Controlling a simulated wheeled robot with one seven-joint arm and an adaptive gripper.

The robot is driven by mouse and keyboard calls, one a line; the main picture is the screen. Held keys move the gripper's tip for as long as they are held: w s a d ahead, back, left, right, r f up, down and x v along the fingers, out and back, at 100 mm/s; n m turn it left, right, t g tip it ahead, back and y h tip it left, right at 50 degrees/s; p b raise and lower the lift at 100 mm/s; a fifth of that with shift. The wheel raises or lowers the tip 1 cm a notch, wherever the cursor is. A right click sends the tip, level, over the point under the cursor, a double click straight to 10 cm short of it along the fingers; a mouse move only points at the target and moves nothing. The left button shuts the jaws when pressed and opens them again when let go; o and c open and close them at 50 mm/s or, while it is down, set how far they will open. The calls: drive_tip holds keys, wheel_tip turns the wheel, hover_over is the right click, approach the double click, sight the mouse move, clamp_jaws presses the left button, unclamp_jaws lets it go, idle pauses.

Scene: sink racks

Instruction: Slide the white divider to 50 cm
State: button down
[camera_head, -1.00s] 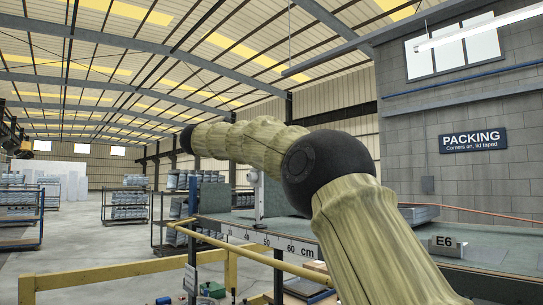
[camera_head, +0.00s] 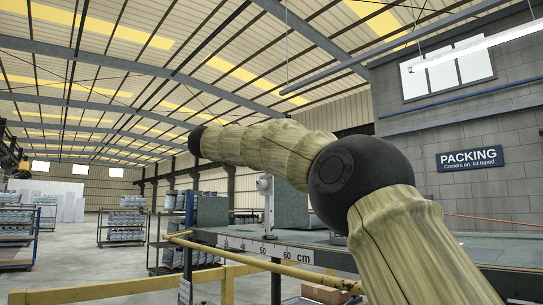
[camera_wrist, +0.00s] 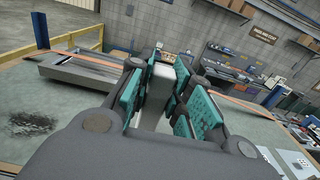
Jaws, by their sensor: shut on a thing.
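A pale, upright white post (camera_head: 268,210) stands on the bench edge in the head view, above the printed cm scale (camera_head: 275,249). Its foot looks close to the 50 mark, but the slant of the view keeps me from an exact reading. In the wrist view my gripper (camera_wrist: 160,88) has its teal-padded fingers on either side of a white upright piece (camera_wrist: 159,78), which appears to be the white divider, and is shut on it. The wrist view does not show the scale. I cannot make out my gripper in the head view.
A yellow rail (camera_head: 245,257) runs in front of the bench. A grey-green panel (camera_head: 291,207) stands behind the post. In the wrist view a flat grey metal tray (camera_wrist: 82,70) lies on the bench to the left. Racks (camera_head: 125,228) stand far left.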

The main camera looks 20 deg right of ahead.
drive_tip(key=c, duration=1.3)
unclamp_jaws()
drive_tip(key=shift+a, duration=0.1)
drive_tip(key=v, duration=1.2)
drive_tip(key=shift+f, duration=0.1)
